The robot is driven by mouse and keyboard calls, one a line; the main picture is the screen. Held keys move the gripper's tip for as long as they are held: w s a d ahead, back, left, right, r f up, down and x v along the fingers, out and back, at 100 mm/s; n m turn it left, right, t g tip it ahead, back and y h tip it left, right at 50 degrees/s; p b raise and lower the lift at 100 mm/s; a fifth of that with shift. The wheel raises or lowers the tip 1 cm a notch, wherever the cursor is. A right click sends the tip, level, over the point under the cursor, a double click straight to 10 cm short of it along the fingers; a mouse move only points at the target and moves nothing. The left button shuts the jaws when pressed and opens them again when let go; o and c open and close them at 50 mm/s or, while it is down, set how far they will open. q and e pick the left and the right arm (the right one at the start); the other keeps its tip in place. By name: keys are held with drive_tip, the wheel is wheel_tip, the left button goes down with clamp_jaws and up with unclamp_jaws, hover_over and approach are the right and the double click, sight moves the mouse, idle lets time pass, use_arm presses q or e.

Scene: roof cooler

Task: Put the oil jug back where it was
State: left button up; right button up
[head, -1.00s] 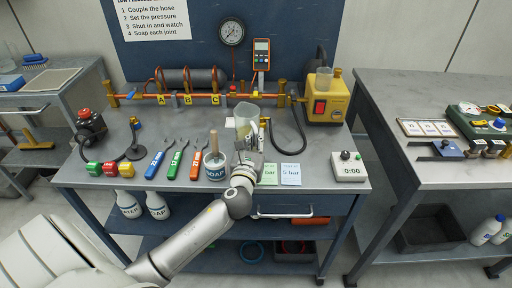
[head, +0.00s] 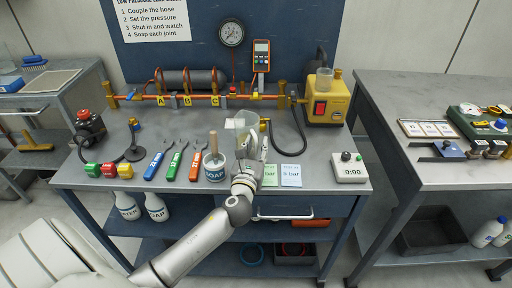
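My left gripper (head: 251,146) comes up from the front and is at the jug's near right side. It appears shut on the jug, though the jug and my wrist hide most of the fingers. I cannot tell whether the jug's base touches the bench top. My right gripper is not in view.
The soap pot (head: 215,169) with a brush stands close left of my gripper. Cards (head: 291,175) lie to its right. The yellow pump (head: 325,100) and black hose (head: 300,130) are behind right. A timer box (head: 348,167) stands at front right. Orange pipework (head: 200,97) runs along the back.

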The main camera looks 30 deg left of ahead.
use_arm(q)
drive_tip(key=v, duration=1.2)
drive_tip(key=shift+b, duration=0.35)
drive_tip(key=shift+r, duration=0.1)
